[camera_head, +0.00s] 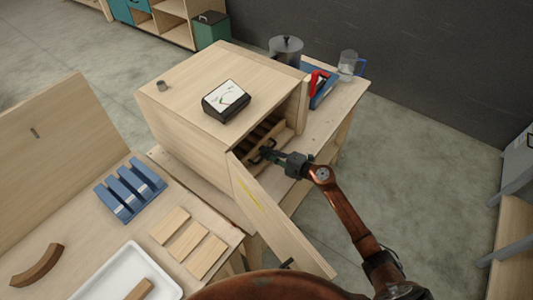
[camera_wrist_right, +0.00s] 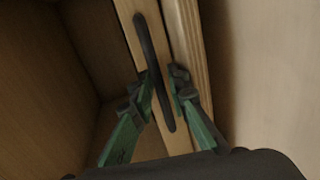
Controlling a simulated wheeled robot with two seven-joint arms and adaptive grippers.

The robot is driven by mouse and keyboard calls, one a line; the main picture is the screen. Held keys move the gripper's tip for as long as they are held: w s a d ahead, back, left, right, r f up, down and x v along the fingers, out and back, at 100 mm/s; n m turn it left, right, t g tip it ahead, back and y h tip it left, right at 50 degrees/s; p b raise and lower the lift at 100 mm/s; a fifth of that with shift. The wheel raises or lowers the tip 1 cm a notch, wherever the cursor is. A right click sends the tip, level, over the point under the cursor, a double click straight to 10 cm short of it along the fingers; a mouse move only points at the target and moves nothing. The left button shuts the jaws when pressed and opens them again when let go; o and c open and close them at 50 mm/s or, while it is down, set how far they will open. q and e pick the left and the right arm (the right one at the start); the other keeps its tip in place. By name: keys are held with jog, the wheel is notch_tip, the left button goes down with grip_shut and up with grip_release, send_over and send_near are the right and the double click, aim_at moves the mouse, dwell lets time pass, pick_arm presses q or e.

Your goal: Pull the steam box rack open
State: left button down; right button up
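The steam box (camera_head: 196,88) is a pale wooden box on the workbench, its hinged door (camera_head: 268,212) swung open. Inside the opening is a slatted wooden rack (camera_head: 262,139) with a dark bar handle on its front. My right gripper (camera_head: 268,156) reaches into the opening at the rack front. In the right wrist view, its green fingers (camera_wrist_right: 163,88) stand on either side of the black handle (camera_wrist_right: 151,50). The fingers are apart, with a small gap visible beside the handle; contact with the left finger is unclear. My left gripper is out of view.
A gauge box (camera_head: 226,99) and a small cup (camera_head: 161,86) sit on the steam box. A pot (camera_head: 286,49), clear jug (camera_head: 347,66) and red-handled tool (camera_head: 318,82) stand behind it. A blue slotted holder (camera_head: 130,190), wooden blocks (camera_head: 187,240) and white tray (camera_head: 112,279) occupy the left table.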

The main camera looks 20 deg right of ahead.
jog(key=shift+c, duration=0.4)
grip_shut()
